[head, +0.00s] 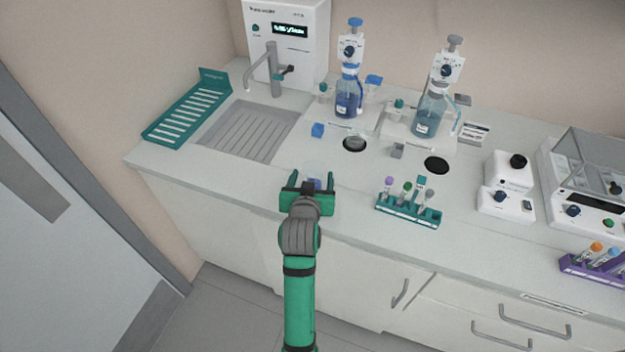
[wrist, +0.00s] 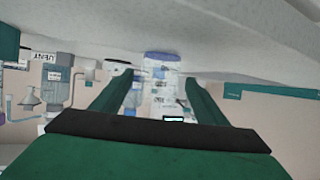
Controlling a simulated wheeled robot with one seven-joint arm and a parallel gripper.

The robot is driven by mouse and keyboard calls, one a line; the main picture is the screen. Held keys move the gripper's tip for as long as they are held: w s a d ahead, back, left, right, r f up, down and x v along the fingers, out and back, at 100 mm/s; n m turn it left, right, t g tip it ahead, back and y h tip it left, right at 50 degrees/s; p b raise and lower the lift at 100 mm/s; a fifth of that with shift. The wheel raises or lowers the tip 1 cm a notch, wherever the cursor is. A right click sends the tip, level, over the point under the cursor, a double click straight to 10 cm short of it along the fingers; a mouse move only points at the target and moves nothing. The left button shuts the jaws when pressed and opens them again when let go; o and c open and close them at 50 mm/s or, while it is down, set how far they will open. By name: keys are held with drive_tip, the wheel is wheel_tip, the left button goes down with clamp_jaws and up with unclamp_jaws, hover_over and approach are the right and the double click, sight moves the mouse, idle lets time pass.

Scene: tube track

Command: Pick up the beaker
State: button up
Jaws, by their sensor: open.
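My gripper is open, with a gap on each side of the beaker. I cannot tell how deep the beaker sits between the fingers.
A teal tube rack (head: 408,210) stands to the right. The bench left of my gripper is clear.

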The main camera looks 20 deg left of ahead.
sight(314, 170)
drive_tip(key=x, duration=0.4)
drive_tip(key=shift+w+r, duration=0.25)
drive_tip(key=c, duration=1.1)
drive_tip(key=shift+c, duration=0.2)
drive_tip(key=shift+r, duration=0.15)
